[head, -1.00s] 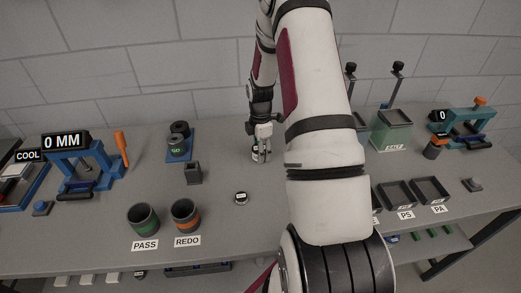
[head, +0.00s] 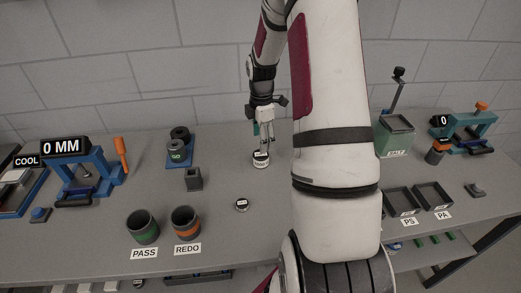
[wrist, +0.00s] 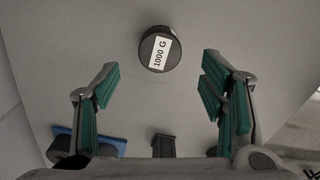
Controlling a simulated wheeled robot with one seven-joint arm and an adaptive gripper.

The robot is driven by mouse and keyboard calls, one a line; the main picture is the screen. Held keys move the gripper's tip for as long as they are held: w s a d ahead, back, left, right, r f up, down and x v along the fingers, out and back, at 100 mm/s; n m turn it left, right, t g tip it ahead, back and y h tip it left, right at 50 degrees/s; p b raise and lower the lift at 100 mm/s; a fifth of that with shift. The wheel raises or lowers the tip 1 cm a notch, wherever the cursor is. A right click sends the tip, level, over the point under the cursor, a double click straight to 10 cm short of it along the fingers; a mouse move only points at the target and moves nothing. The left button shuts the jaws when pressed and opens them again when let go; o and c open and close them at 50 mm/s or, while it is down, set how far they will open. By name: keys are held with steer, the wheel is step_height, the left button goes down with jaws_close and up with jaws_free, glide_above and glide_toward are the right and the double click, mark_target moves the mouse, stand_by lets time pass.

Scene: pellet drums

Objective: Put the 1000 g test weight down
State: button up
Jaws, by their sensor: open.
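The 1000 g test weight (head: 261,161) stands upright on the bench top, a short dark cylinder with a white label. In the wrist view the weight (wrist: 160,49) shows its "1000 G" label and sits ahead of and apart from the fingertips. My gripper (head: 265,141) is above and just behind the weight in the head view. Its green-padded fingers (wrist: 162,80) are spread wide with nothing between them.
A grey square holder (head: 194,180) and a blue stand with dark rings (head: 178,152) are to the left. PASS (head: 142,228) and REDO (head: 186,224) cups stand at front left. Bench around the 1000 g weight is clear.

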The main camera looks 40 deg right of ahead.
steer(key=s+a+r+m+t+h, duration=0.1)
steer(key=s+a+r+m, duration=0.15)
steer(key=a+r, duration=0.7)
steer(key=s+a+r+m+t, duration=0.15)
steer(key=a+r+m, duration=0.25)
steer(key=a+r, duration=0.55)
steer(key=s+a+r+m+t, duration=0.1)
steer(key=s+a+r+m, duration=0.2)
steer(key=s, duration=0.4)
steer(key=s+a+r+m+t+y, duration=0.1)
steer(key=s+a+r+m+t, duration=0.1)
steer(key=s+a+r+m, duration=0.2)
steer(key=s+a+r, duration=0.1)
steer(key=s+a, duration=0.2)
steer(key=shift+s, duration=0.15)
